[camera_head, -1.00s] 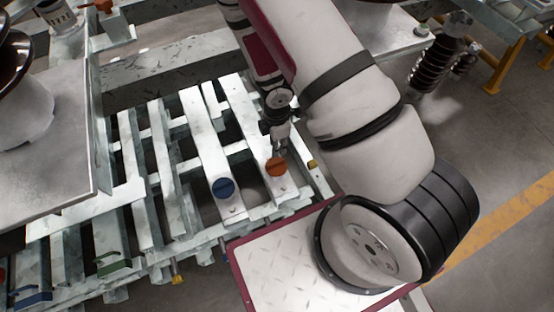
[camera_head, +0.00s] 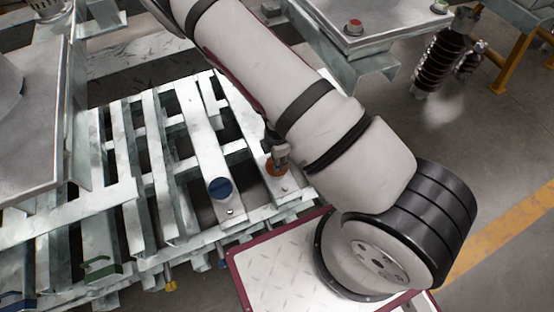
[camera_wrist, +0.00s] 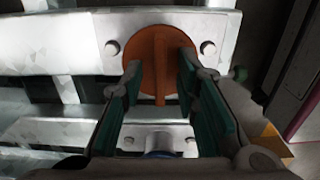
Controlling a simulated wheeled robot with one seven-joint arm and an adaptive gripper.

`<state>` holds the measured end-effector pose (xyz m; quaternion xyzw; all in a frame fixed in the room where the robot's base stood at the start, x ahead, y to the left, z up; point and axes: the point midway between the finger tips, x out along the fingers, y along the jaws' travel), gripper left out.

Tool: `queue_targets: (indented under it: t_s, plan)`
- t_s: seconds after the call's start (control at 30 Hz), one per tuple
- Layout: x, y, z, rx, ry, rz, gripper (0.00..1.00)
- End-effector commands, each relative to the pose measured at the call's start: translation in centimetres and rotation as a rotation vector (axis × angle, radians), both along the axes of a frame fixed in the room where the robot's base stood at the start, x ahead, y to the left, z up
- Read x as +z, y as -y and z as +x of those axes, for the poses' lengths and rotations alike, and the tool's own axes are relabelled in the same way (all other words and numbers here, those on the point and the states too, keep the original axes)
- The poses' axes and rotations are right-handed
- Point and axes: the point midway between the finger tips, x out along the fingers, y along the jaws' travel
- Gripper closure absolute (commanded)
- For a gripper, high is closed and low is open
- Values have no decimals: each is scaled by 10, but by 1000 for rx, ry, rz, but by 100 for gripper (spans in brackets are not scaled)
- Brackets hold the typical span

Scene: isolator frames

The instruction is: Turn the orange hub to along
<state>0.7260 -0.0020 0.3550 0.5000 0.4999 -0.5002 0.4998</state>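The orange hub (camera_head: 274,169) sits on a pale metal slat of the frame in the head view, partly covered by my gripper (camera_head: 279,156). In the wrist view the orange hub (camera_wrist: 158,50) is a round disc with a raised bar across its middle. The bar runs up and down in that picture, between two bolts on the slat. My gripper (camera_wrist: 159,72) is open, with one green-padded finger on each side of the bar. Gaps show between the pads and the bar. Whether the fingertips touch the disc I cannot tell.
A blue hub (camera_head: 220,188) sits on the neighbouring slat to the left, and part of it shows low in the wrist view (camera_wrist: 160,154). Open gaps lie between the slats (camera_head: 160,155). A grey metal plinth (camera_head: 372,22) with a red knob stands at the upper right.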

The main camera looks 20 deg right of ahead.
Motion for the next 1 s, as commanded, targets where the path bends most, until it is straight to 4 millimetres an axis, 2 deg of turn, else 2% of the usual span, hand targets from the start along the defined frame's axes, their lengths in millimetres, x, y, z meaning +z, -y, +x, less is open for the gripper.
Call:
queue_targets:
  t_s: [0.07, 0.1, 0.2, 0.67, 1.0]
  plan:
    - [0, 0, 0, 0, 0, 0, 72]
    - [0, 0, 0, 0, 0, 0, 81]
    - [0, 0, 0, 0, 0, 0, 100]
    - [0, 0, 0, 45, 0, 0, 100]
    - [0, 0, 0, 278, 1, 1, 100]
